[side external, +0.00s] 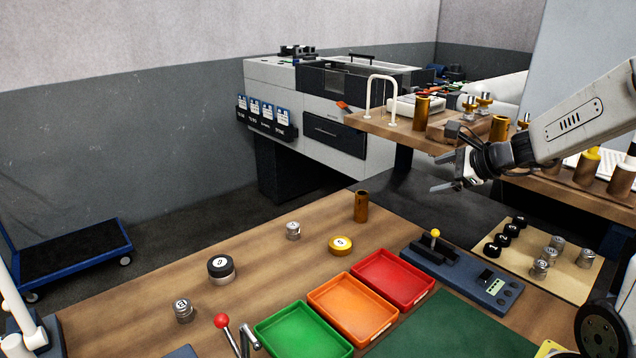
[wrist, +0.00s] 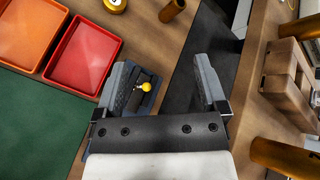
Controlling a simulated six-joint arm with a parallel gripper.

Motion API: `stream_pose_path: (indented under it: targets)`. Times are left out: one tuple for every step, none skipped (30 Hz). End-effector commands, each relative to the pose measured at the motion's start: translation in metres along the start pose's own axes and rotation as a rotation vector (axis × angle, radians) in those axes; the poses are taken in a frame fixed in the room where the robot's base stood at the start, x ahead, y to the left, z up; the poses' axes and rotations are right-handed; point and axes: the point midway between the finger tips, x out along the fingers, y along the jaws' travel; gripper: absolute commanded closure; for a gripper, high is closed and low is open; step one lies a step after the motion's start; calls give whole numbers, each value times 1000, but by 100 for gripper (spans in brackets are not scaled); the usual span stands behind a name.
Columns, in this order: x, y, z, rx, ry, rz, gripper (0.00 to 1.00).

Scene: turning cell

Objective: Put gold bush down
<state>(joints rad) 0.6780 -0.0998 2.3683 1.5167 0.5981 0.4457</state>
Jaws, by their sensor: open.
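A low gold round piece (side external: 340,245) with a pale marked disc on top lies on the wooden bench, behind the coloured trays. A taller, darker gold cylinder (side external: 361,206) stands upright behind it. I cannot tell for certain which is the gold bush. Both show at the top edge of the wrist view, the low piece (wrist: 115,4) partly cut off and the cylinder (wrist: 172,10) to its right. My gripper (side external: 446,160) is open and empty, raised above the gap between the benches and apart from both. Its spread fingers show in the wrist view (wrist: 162,78).
Green (side external: 303,331), orange (side external: 352,307) and red (side external: 394,279) trays sit on the bench. A yellow-knobbed lever fixture (side external: 435,250) stands right of them. The rear bench (side external: 410,138) carries several gold cylinders.

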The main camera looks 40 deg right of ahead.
Motion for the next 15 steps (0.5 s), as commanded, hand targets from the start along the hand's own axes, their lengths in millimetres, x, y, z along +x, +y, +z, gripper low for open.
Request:
stream_pose_path:
  targets:
    - [7, 18, 3, -88, 11, 65, 8]
    - [10, 28, 4, -141, 16, 99, 8]
    - [13, 40, 5, -215, 23, 145, 8]
    - [16, 49, 5, -270, 28, 178, 8]
    - [18, 58, 6, -326, 32, 211, 8]
    - [20, 70, 6, -402, 34, 255, 8]
    - [21, 79, 6, -458, 35, 287, 8]
    - [23, 87, 6, -517, 36, 319, 8]
    - [24, 98, 5, -594, 35, 359, 8]
    - [25, 106, 5, -653, 34, 389, 8]
    - [26, 114, 4, -712, 30, 419, 8]
    - [26, 124, 4, -791, 26, 458, 8]
    - [26, 131, 3, -852, 22, 486, 8]
    - [27, 138, 2, -913, 16, 513, 8]
    - [27, 147, 1, -995, 7, 549, 8]
